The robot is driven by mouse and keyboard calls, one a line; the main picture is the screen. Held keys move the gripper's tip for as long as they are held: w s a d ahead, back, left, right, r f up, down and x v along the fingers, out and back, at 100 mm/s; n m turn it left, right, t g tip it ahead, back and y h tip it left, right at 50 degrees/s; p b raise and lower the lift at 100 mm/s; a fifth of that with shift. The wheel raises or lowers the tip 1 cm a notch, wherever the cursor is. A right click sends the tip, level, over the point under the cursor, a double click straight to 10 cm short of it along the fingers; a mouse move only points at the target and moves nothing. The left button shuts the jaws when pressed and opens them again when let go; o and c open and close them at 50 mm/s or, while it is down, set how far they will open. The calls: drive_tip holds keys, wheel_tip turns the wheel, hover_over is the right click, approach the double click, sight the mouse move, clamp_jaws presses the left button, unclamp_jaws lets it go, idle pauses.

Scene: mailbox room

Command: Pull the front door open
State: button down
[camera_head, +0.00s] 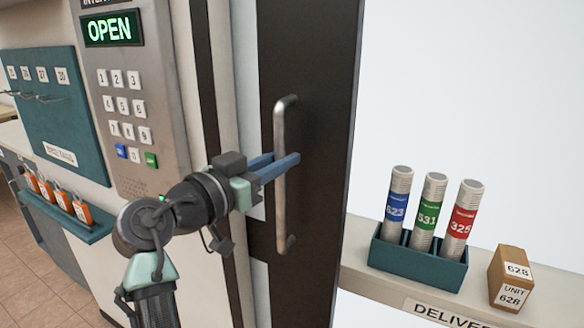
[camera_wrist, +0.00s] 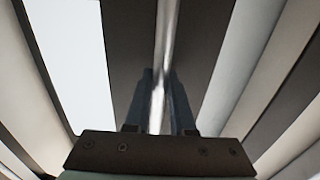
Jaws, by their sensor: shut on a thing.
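The front door (camera_head: 283,290) is a dark brown panel in the middle of the head view, with a vertical metal bar handle (camera_head: 282,215) on it. My gripper (camera_head: 286,165) has its blue fingers around the upper middle of the handle and is shut on it. In the wrist view the handle (camera_wrist: 168,45) runs upright between the two fingers (camera_wrist: 160,105). The door edge stands out against a bright opening at right, with a shelf visible past it. How far the door stands open I cannot tell.
An intercom panel (camera_head: 128,85) with a keypad reads OPEN at left. A teal key board (camera_head: 50,110) and orange-tagged items on a ledge (camera_head: 85,232) are further left. At right, a shelf (camera_head: 390,290) bears a teal holder (camera_head: 415,265) with three rolled papers and a small box (camera_head: 510,278).

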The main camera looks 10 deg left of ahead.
drive_tip(key=shift+d, duration=0.45)
drive_tip(key=c, duration=0.8)
unclamp_jaws()
drive_tip(key=shift+o, duration=0.2)
drive_tip(key=shift+a, duration=0.1)
drive_tip(key=shift+s+a, duration=0.1)
drive_tip(key=shift+s, duration=0.05)
drive_tip(key=v, duration=1.2)
drive_tip(key=shift+s+a+b, duration=0.15)
drive_tip(key=shift+s+b, duration=0.15)
drive_tip(key=shift+b, duration=0.15)
